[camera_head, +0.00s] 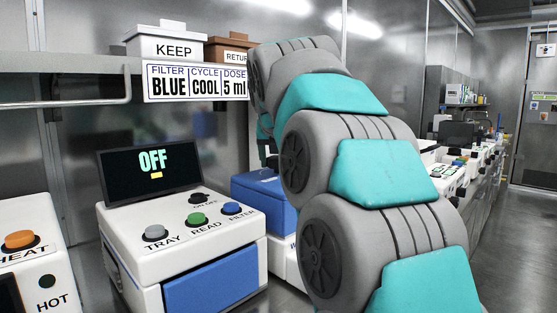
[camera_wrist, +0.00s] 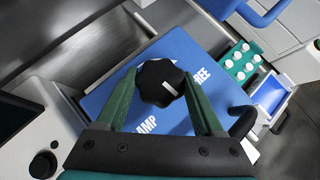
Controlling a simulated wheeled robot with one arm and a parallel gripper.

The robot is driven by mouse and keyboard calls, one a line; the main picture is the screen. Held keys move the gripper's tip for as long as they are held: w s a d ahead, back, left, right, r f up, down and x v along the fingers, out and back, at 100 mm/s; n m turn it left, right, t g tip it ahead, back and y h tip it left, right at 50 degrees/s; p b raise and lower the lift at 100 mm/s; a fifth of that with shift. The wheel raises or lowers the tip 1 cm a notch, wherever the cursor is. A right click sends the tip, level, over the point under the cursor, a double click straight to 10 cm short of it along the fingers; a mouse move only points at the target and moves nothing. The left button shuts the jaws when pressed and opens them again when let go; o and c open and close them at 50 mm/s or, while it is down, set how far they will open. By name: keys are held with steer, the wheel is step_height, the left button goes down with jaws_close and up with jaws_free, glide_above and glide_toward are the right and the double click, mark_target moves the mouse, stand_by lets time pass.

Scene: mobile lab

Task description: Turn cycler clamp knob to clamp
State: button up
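In the wrist view the black lobed clamp knob (camera_wrist: 160,83) sits on the blue top of the cycler (camera_wrist: 112,98). A short white mark on the knob points toward the lower right. The label ending in "REE" is to the right of the knob, and the label ending in "AMP" is below it. Both are partly covered by my fingers. My gripper (camera_wrist: 160,76) has its two green fingers spread, one on each side of the knob. I cannot tell whether they touch it. In the head view the blue-topped cycler (camera_head: 262,190) is partly behind my arm, which hides the gripper and knob.
A white reader (camera_head: 180,240) with a screen showing "OFF" stands left of the cycler. A shelf (camera_head: 85,64) with boxes hangs above. In the wrist view a green rack (camera_wrist: 241,63) with several white-capped vials and a blue tray (camera_wrist: 270,95) lie to the right.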

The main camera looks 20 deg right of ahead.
steer(key=c, duration=0.9)
steer(key=shift+o, duration=0.2)
steer(key=shift+m, duration=0.4)
steer(key=m+g+h, duration=0.1)
steer(key=m+h, duration=0.1)
steer(key=shift+w+m, duration=0.1)
steer(key=shift+m, duration=0.3)
steer(key=shift+a+m+g+h, duration=0.1)
steer(key=shift+m+g+h, duration=0.9)
steer(key=shift+m, duration=0.5)
steer(key=shift+m+g, duration=0.5)
steer(key=shift+m, duration=0.1)
steer(key=o, duration=1.4)
steer(key=shift+c, duration=0.2)
steer(key=shift+n+t, duration=0.3)
steer(key=shift+n, duration=0.1)
